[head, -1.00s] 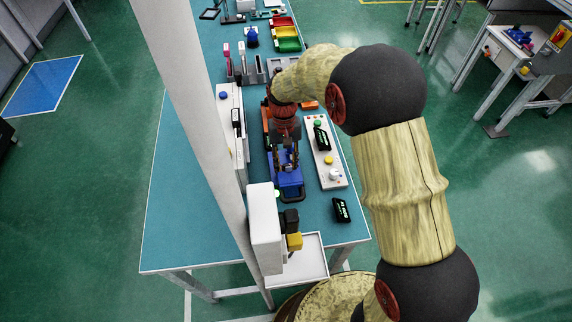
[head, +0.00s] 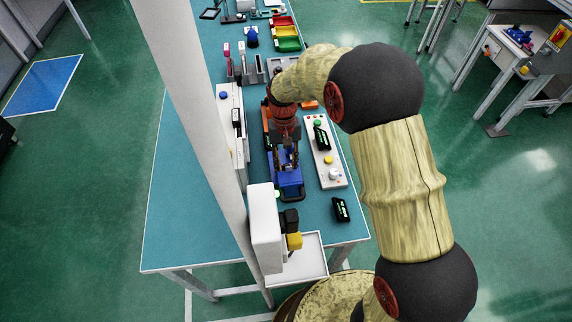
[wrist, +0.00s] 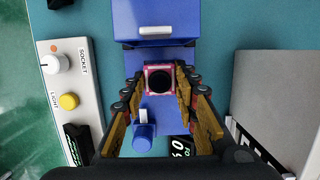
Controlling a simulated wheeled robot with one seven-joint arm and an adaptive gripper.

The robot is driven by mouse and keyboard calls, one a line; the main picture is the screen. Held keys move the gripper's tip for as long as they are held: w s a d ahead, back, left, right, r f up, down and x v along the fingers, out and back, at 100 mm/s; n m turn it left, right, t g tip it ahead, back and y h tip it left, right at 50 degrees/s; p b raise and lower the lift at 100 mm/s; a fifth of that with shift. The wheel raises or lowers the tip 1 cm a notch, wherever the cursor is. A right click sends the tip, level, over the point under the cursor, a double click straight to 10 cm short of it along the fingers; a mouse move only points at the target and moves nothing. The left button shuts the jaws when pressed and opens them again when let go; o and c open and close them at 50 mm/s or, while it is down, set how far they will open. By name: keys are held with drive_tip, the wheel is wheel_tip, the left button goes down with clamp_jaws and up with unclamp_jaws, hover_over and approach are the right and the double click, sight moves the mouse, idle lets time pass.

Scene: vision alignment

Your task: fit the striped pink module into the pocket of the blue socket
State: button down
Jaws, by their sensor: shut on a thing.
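The pink module (wrist: 151,69) shows in the wrist view as a small pink-edged square with a dark round middle. Its stripes cannot be made out. My gripper (wrist: 159,82) is shut on it, one finger on each side. The blue socket (wrist: 155,14) lies beneath and around it, with a raised blue block at the top of the picture. I cannot tell whether the module is above the pocket or inside it. In the head view, my gripper (head: 286,158) is over the blue socket (head: 288,182), and the module is hidden.
A white panel (head: 334,172) with buttons and a knob stands right of the socket; it is at left in the wrist view (wrist: 88,98). A white box (head: 264,225) stands nearer. A grey block (wrist: 278,100) is close by at right. The table's left side is clear.

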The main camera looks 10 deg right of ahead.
drive_tip(key=shift+f, duration=0.7)
drive_tip(key=shift+r, duration=0.2)
drive_tip(key=shift+r+p, duration=0.3)
drive_tip(key=shift+p, duration=0.1)
idle(0.6)
drive_tip(key=shift+p, duration=0.8)
idle(0.9)
drive_tip(key=shift+f, duration=0.5)
drive_tip(key=shift+r, duration=0.15)
idle(0.3)
drive_tip(key=shift+r+p, duration=0.35)
drive_tip(key=shift+p, duration=0.05)
